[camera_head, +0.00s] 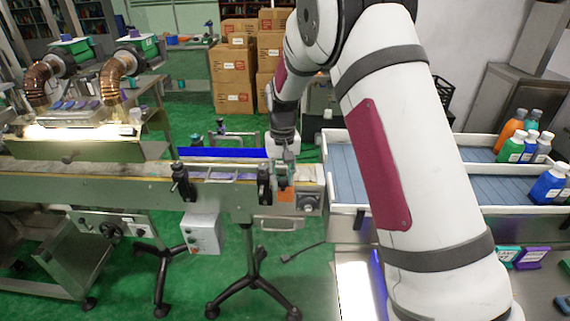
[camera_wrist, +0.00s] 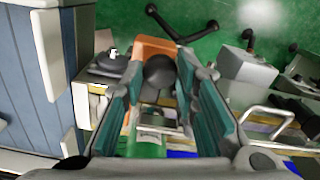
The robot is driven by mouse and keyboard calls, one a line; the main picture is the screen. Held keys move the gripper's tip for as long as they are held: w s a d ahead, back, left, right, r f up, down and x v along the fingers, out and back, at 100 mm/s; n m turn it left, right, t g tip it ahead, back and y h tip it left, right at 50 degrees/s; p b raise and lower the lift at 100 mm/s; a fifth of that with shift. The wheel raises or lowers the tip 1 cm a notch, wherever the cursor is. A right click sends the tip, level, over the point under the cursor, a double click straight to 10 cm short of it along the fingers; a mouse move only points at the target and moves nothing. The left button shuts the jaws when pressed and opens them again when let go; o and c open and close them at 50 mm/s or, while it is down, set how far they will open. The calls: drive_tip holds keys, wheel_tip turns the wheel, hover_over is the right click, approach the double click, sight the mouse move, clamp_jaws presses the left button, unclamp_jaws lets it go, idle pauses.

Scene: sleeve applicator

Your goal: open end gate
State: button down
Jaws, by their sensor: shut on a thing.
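My gripper (camera_head: 282,178) is at the right end of the conveyor (camera_head: 100,186) in the head view, reaching down to its near side. In the wrist view, the teal fingers of my gripper (camera_wrist: 160,74) stand on both sides of a dark round knob (camera_wrist: 159,72) and are shut on it. An orange block (camera_wrist: 153,47) lies just beyond the knob. The orange part also shows below my gripper in the head view (camera_head: 286,196). I cannot make out the gate's panel apart from the knob and orange part, and my fingers hide some of this area.
A control box with a dial (camera_head: 308,202) sits right of my gripper on the conveyor end. Trays with blue-grey beds (camera_head: 347,179) stand to the right, with bottles (camera_head: 516,146) at their far end. A black clamp (camera_head: 264,184) is close on the left. Green floor lies below.

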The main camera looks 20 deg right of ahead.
drive_tip(key=shift+s+a, duration=0.25)
drive_tip(key=shift+s, duration=0.35)
drive_tip(key=c, duration=1.2)
unclamp_jaws()
drive_tip(key=shift+c, duration=0.2)
wheel_tip(320, 180, up, 12)
